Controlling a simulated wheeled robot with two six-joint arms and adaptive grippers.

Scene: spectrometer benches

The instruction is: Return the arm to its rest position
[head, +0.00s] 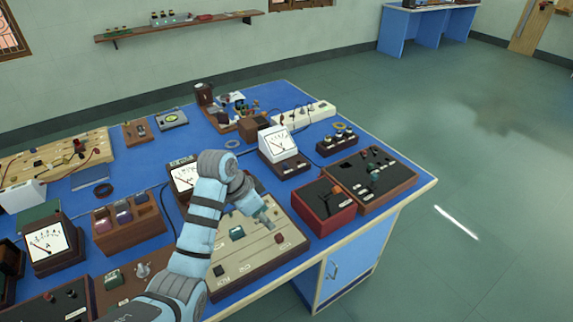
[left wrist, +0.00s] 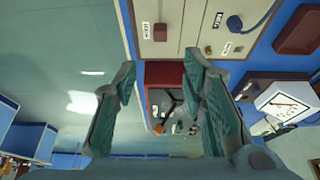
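My left arm (head: 200,215) comes in from the bottom left in the head view and reaches up over the bench. Its gripper (head: 263,218) hangs above the beige panel box, partly hidden by the wrist. In the left wrist view the gripper (left wrist: 159,70) has its two fingers wide apart, with nothing held between them. The beige panel box (head: 225,268) lies under the gripper and shows at the top of the left wrist view (left wrist: 185,45). My right gripper is in neither view.
Right of the gripper are a red-sided box (head: 323,207) and a brown-framed box with knobs (head: 372,180). A white meter (head: 280,143) stands behind, another meter (head: 48,240) at left. The blue bench (head: 345,232) is crowded; open floor (head: 480,220) lies right.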

